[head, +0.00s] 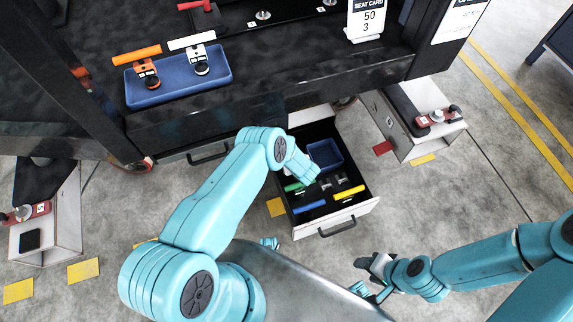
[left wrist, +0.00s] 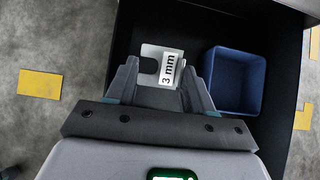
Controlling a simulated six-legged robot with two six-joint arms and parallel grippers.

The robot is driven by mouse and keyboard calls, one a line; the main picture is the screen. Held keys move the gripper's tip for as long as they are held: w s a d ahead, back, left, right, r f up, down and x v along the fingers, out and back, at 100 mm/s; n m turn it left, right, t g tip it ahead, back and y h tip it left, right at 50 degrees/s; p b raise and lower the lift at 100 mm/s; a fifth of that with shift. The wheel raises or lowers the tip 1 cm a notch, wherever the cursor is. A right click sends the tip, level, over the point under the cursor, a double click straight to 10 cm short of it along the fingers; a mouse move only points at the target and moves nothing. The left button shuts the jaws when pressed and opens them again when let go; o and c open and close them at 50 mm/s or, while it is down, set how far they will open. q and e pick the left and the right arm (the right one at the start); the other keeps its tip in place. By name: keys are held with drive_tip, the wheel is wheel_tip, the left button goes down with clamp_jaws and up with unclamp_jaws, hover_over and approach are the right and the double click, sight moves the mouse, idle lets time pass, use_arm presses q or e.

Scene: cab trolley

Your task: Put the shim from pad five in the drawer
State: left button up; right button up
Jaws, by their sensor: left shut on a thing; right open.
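The shim (left wrist: 150,54) is a pale metal plate with a dark notch and a white "3 mm" label. It sits between the fingertips of my left gripper (left wrist: 160,72) in the left wrist view, with the dark drawer interior behind it. My left gripper is shut on it. In the head view the left arm reaches over the open drawer (head: 361,211), and the shim is hidden by the wrist. The drawer also shows in the left wrist view (left wrist: 200,22). My right gripper (head: 366,274) is open and empty, in front of the drawer, to its right.
The drawer holds a blue bin (head: 326,155), a green bar (head: 293,187), a blue bar (head: 310,207), a yellow bar (head: 348,193) and small grey pieces. Above, a blue tray (head: 180,84) stands on the trolley deck. White cabinets stand at left (head: 62,225) and right (head: 400,140).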

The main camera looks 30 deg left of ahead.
use_arm(q)
drive_tip(key=f+b, duration=0.1)
drive_tip(key=f, duration=0.1)
drive_tip(key=a+f+b, duration=0.1)
drive_tip(key=f, duration=0.2)
drive_tip(key=w+f+b, duration=0.1)
drive_tip(key=f, duration=0.1)
drive_tip(key=shift+w+a+f, duration=0.1)
drive_tip(key=shift+a+f, duration=0.15)
drive_tip(key=shift+f, duration=0.15)
drive_tip(key=shift+w+a+f+b, duration=0.1)
drive_tip(key=shift+f+b, duration=0.6)
drive_tip(key=shift+f, duration=0.05)
drive_tip(key=shift+w+a+g+h+b, duration=0.65)
drive_tip(key=shift+g+h+b, duration=0.15)
drive_tip(key=shift+b, duration=0.4)
drive_tip(key=shift+w+a+g+h+b, duration=0.1)
drive_tip(key=shift+a+g+h+b, duration=0.2)
drive_tip(key=shift+b, duration=0.4)
drive_tip(key=shift+d+f+h+b, duration=0.15)
drive_tip(key=shift+f+h+b, duration=0.15)
drive_tip(key=shift+f, duration=0.3)
drive_tip(key=shift+f+b, duration=0.6)
drive_tip(key=shift+b, duration=0.3)
